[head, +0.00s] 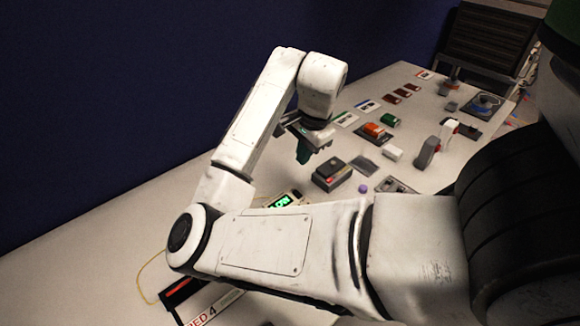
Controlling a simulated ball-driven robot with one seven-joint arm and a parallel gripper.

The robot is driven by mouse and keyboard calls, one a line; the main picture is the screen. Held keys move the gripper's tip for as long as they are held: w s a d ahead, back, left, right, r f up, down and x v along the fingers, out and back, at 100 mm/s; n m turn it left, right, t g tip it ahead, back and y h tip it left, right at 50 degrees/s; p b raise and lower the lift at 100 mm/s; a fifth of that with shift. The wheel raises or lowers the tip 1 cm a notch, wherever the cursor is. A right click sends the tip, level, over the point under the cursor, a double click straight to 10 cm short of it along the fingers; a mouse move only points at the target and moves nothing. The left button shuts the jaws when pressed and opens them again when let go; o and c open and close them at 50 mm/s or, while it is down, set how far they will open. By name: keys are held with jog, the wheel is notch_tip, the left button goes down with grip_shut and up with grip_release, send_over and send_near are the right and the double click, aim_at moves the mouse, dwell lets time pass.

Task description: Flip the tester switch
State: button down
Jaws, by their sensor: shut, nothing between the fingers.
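My gripper (302,156) is at the end of my arm, above the table left of centre, pointing down. Its dark green fingers are shut with nothing held. A small device with a lit green display (281,201) lies below it, partly hidden by my arm. It may be the tester; I cannot make out a switch on it. A dark grey box with a dark top (332,173) stands just right of and below the gripper in the picture, apart from it.
A thin yellow cable (148,275) lies at lower left. A dark blue wall (130,90) stands behind.

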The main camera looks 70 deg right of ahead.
aim_at(295, 191)
jog(key=f, duration=0.4)
jog(key=w+d+f+p, duration=0.1)
jog(key=f, duration=0.3)
jog(key=w+f, duration=0.1)
jog(key=f, duration=0.4)
jog(key=shift+d+p, duration=0.15)
jog(key=shift+p, duration=0.2)
